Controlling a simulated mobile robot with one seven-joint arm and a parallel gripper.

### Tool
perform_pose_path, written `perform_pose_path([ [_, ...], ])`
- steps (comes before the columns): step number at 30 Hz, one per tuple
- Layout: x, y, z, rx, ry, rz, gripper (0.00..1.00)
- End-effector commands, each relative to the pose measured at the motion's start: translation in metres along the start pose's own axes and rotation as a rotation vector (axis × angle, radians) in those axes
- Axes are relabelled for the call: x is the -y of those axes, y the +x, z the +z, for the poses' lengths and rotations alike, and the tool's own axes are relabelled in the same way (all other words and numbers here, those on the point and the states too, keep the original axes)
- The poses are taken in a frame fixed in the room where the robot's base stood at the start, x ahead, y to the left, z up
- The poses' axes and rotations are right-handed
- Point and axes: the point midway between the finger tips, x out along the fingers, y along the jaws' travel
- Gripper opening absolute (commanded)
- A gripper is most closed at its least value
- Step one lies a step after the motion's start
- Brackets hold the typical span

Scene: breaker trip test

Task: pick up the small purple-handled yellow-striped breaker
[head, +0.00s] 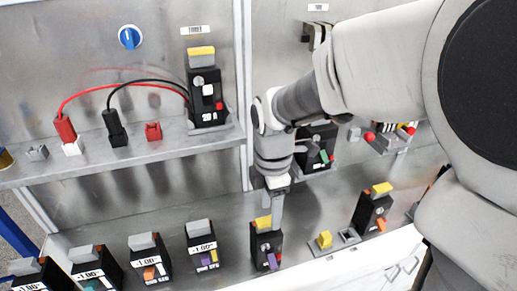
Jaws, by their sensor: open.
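A small black breaker (261,246) with a yellow top and a purple handle stands upright on the lower metal shelf, near the bottom middle of the head view. My gripper (275,212) points down at this breaker, with its visible finger close by the yellow top. The jaws are open. One finger shows clearly; the other is hard to make out, and I cannot tell whether either touches the breaker. To its left stands a grey-topped breaker (200,237) with a white label, a purple handle and a bit of yellow beside it.
Grey-topped, labelled breakers (143,243) line the shelf to the left. To the right are a yellow piece (324,240) and a yellow-topped breaker (373,213) with an orange handle. The upper shelf (185,148) holds a wired breaker (207,104). My arm covers the upper right.

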Motion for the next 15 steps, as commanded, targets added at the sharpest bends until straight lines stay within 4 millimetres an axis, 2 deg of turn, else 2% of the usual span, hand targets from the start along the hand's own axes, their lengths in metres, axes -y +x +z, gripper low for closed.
perform_pose_path([
  [9, -0.004, 0.042, -0.005, 0.000, 0.000, -0.005, 0.62],
  [15, -0.004, 0.049, -0.005, 0.000, 0.000, -0.002, 0.62],
])
